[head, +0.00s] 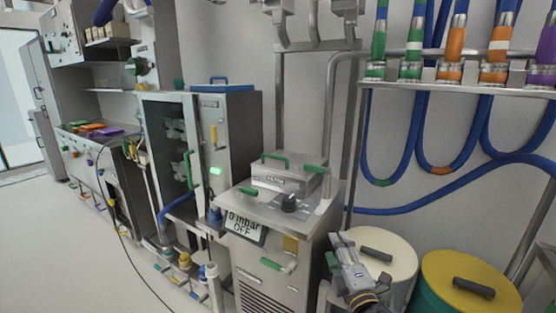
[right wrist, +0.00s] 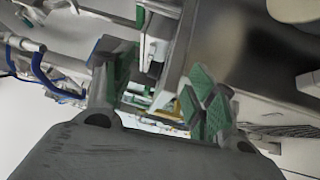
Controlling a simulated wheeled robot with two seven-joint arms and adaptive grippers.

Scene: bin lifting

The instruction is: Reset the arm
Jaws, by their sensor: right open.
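My right gripper (head: 337,252) is at the lower middle of the head view, in front of the cream-lidded bin and beside the steel pump cabinet. In the right wrist view my right gripper (right wrist: 160,90) shows two spread fingers with green pads and nothing held between them. My left gripper is not in view. The cream-lidded bin (head: 398,252) is partly hidden by my right arm. A green bin with a yellow lid (head: 445,273) and a dark handle stands to its right.
The steel cabinet (head: 265,248) with a "0 mbar OFF" display stands close to my right gripper's left. Blue hoses (head: 420,200) hang from a rack along the back wall. A taller steel cabinet (head: 240,125) stands behind. Open floor (head: 60,240) lies at the left.

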